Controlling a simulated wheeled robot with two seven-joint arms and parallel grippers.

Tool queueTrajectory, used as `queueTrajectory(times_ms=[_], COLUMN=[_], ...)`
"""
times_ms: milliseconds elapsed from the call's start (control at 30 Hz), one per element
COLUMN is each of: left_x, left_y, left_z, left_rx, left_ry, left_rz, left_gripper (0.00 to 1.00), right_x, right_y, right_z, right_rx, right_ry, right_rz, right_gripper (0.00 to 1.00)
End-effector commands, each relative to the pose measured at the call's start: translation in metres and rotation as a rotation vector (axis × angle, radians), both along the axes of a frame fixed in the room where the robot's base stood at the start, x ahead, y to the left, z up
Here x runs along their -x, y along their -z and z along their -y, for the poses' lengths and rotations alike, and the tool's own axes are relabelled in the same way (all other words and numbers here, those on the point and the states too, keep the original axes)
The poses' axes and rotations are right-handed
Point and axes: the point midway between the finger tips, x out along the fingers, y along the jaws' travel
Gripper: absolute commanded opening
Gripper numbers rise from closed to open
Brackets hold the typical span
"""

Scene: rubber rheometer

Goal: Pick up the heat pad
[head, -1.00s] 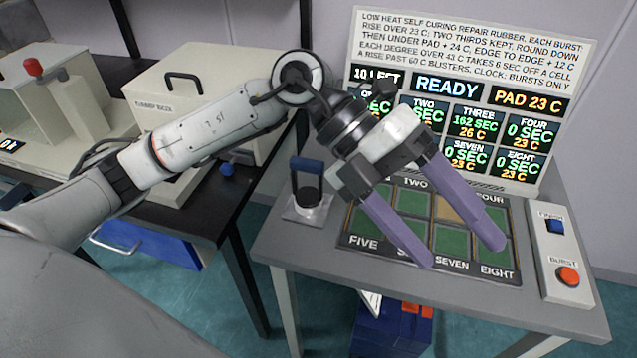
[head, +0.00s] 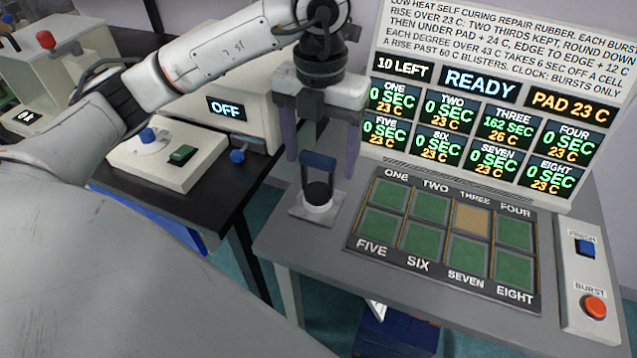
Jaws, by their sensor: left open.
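The heat pad (head: 318,192) is a dark round body with a blue handle on top. It stands upright on a small light square base at the left end of the grey table. My left gripper (head: 321,165) points down just above and behind it, with its purple fingers spread to either side of the handle. The fingers are open and nothing is held between them. I cannot tell whether a finger touches the handle. My right gripper is not in view.
A board with eight labelled cells (head: 440,240) lies right of the pad; cell THREE is tan, the others green. Behind it stands a display panel (head: 490,100) reading READY and PAD 23 C. A box with blue FINISH and red BURST buttons (head: 590,270) is at the right. A black bench (head: 210,190) with equipment is at the left.

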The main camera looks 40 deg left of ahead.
Motion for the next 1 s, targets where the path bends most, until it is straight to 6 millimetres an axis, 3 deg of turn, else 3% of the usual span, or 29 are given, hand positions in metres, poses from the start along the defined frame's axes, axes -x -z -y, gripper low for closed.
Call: queueTrajectory(times_ms=[300, 600, 1000], left_x=[0.006, 0.005, 0.005], left_y=[0.043, 0.048, 0.048], left_z=[-0.001, -0.001, -0.001], left_rx=[-0.001, 0.001, 0.001], left_ry=[0.001, 0.001, 0.001], left_rz=[-0.002, 0.000, 0.000], left_gripper=[0.72, 0.72, 0.04], right_x=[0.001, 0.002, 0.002], right_y=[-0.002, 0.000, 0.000], right_z=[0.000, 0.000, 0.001], right_rx=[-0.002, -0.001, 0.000], right_ry=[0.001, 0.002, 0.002], right_rz=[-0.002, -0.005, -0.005], right_gripper=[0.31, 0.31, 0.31])
